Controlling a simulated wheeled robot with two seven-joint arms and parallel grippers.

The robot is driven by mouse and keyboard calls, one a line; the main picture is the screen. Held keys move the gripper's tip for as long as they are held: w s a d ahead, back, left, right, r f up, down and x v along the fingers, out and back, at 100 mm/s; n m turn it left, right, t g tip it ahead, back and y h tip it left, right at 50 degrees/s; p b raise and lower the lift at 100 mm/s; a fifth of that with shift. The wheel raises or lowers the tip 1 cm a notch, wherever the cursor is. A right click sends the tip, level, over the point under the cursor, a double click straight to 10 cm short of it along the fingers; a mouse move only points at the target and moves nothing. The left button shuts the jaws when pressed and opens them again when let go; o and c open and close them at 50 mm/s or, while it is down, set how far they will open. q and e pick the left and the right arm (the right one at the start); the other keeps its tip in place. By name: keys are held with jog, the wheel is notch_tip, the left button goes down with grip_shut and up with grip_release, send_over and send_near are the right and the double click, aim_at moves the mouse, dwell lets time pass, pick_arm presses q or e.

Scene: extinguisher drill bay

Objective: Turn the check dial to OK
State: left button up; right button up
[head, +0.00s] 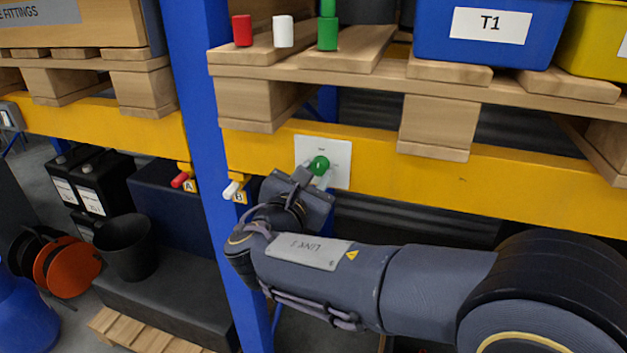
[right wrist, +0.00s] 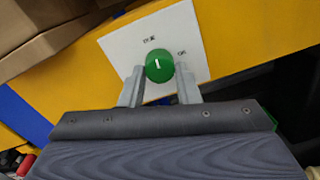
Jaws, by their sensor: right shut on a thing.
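The check dial (head: 319,165) is a round green knob on a white plate (head: 341,150) fixed to the yellow beam. In the right wrist view the dial (right wrist: 160,66) has a short white pointer mark that points roughly up in the picture. The plate (right wrist: 198,72) carries a small label above the knob, too small to read surely, and "OK" to its upper right. The mark sits between these labels. My right gripper (head: 317,177) is at the plate, its two fingers (right wrist: 160,71) on either side of the knob and shut on it. My left gripper is out of view.
The yellow beam (head: 400,174) runs across below a wooden shelf. A blue post (head: 199,130) stands left of the dial, with a white lever (head: 232,189) by tag B and a red lever (head: 180,179) by tag A. A blue T1 bin (head: 430,35) is above.

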jog(key=m+b, duration=1.2)
jog(key=b, duration=0.3)
jog(key=shift+f+m+y, duration=0.1)
jog(key=shift+m+y, duration=0.3)
jog(key=shift+r+m+b, duration=0.2)
jog(key=shift+m+b, duration=1.55)
jog(key=shift+m, duration=0.05)
jog(key=o, duration=1)
jog(key=v, duration=0.8)
jog(key=shift+r+b, duration=0.2)
jog(key=shift+b, duration=0.1)
